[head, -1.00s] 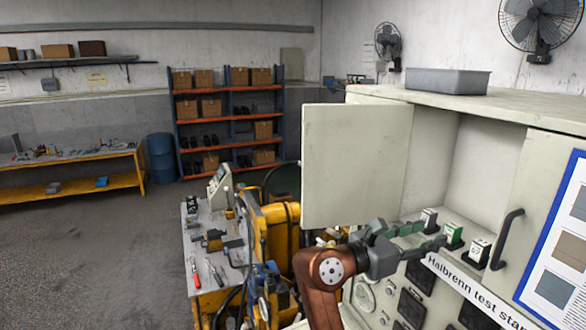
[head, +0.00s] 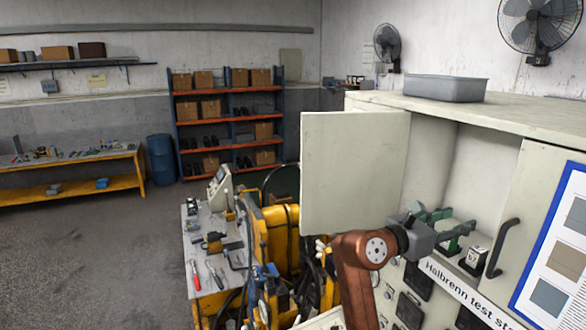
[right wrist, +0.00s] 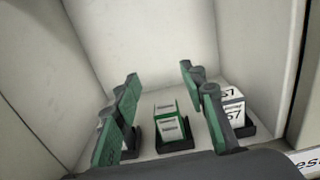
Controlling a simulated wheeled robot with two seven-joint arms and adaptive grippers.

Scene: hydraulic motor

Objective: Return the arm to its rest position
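My right gripper (head: 447,222), on a copper-coloured arm, is at the open cabinet's lower shelf in the head view. In the right wrist view its two green-and-grey fingers (right wrist: 160,74) stand apart with nothing held between them. A green-and-white box (right wrist: 172,126) stands in a black holder beyond and below the fingers. A white box marked 57 (right wrist: 232,108) stands to its right, partly behind the right finger; it also shows in the head view (head: 476,259). A further holder is mostly hidden behind the left finger. My left gripper is not in view.
The open cabinet door (head: 352,168) stands left of the arm, and a black handle (head: 502,246) is to its right. A grey tray (head: 446,85) lies on the cabinet top. A yellow machine (head: 280,228) and a tool bench (head: 208,262) stand lower left.

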